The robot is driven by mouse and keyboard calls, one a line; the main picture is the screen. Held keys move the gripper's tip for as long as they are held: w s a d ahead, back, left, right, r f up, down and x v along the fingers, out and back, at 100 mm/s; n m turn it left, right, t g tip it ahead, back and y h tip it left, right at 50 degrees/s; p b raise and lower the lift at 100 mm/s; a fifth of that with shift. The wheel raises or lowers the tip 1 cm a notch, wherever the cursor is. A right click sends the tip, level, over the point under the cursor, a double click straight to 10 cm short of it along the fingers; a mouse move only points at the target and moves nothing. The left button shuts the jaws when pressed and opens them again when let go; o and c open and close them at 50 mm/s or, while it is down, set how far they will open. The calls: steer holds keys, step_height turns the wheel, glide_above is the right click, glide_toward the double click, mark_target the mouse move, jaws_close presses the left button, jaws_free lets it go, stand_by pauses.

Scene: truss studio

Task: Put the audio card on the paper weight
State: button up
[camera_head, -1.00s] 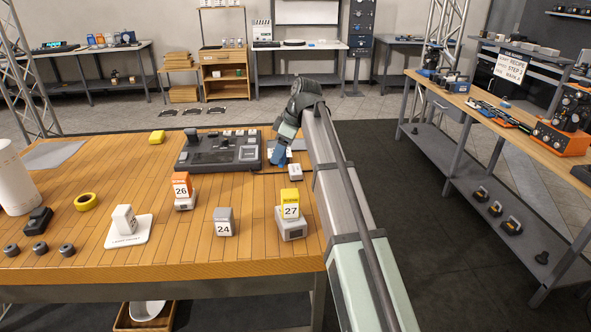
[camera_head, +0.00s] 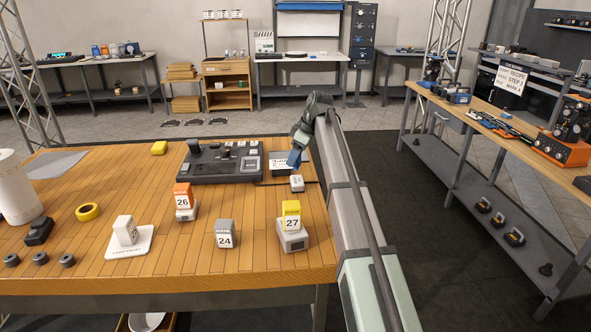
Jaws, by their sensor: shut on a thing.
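I cannot tell for sure which block is the paper weight. The fingertips are too small to see clearly.
A dark control console (camera_head: 215,162) stands left of the gripper. Nearer are an orange 26 card (camera_head: 183,196), a grey 24 card (camera_head: 225,234) and a yellow 27 card (camera_head: 291,215) on a pale block. A white piece (camera_head: 125,230) stands on a white tray. Bare wood lies between.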

mark_target(295, 168)
steer(key=shift+f, duration=2.4)
steer(key=shift+f, duration=0.1)
steer(key=o, duration=1)
steer(key=shift+o, duration=0.2)
steer(key=v, duration=1.2)
